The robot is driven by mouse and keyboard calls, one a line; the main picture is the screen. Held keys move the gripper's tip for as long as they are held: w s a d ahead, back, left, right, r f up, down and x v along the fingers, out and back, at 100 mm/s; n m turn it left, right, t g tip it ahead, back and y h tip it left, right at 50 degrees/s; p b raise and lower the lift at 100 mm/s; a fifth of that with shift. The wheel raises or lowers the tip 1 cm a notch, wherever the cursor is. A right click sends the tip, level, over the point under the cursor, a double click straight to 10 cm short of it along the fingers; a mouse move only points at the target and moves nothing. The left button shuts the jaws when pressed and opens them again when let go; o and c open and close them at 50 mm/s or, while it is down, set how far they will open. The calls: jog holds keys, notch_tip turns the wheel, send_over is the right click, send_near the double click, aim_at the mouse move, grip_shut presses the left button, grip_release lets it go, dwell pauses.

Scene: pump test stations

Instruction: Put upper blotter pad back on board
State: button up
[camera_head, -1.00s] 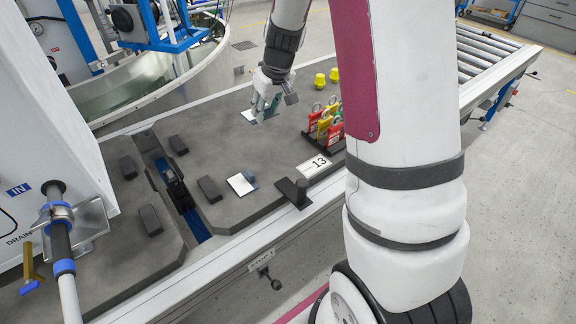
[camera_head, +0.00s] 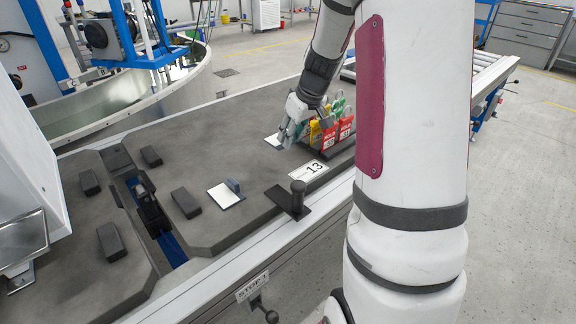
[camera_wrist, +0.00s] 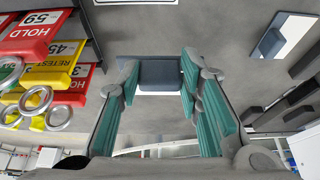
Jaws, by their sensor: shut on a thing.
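Two small white pads with blue-grey grip blocks are on the dark grey worktop. The far white pad (camera_head: 272,140) is at my gripper, partly hidden by it. The near pad (camera_head: 224,196) lies flat and apart from me; it also shows at upper right in the wrist view (camera_wrist: 297,30). My gripper (camera_head: 286,139) is low over the worktop. In the wrist view its teal-lined fingers (camera_wrist: 160,78) are on either side of the blue-grey block (camera_wrist: 160,70), shut on it. A white strip shows under the block. I cannot tell whether the pad is lifted.
A rack of red, yellow and green tags (camera_head: 338,132) stands close right of my gripper. A white plate marked 13 (camera_head: 307,170) and a dark plate with an upright post (camera_head: 297,198) are nearer. Dark blocks (camera_head: 186,203) lie left.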

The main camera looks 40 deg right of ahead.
notch_tip(320, 180, down, 8)
jog(key=b, duration=0.2)
jog(key=shift+f+b, duration=0.2)
jog(key=shift+b, duration=0.2)
jog(key=shift+f, duration=0.15)
jog(key=o, duration=1.1)
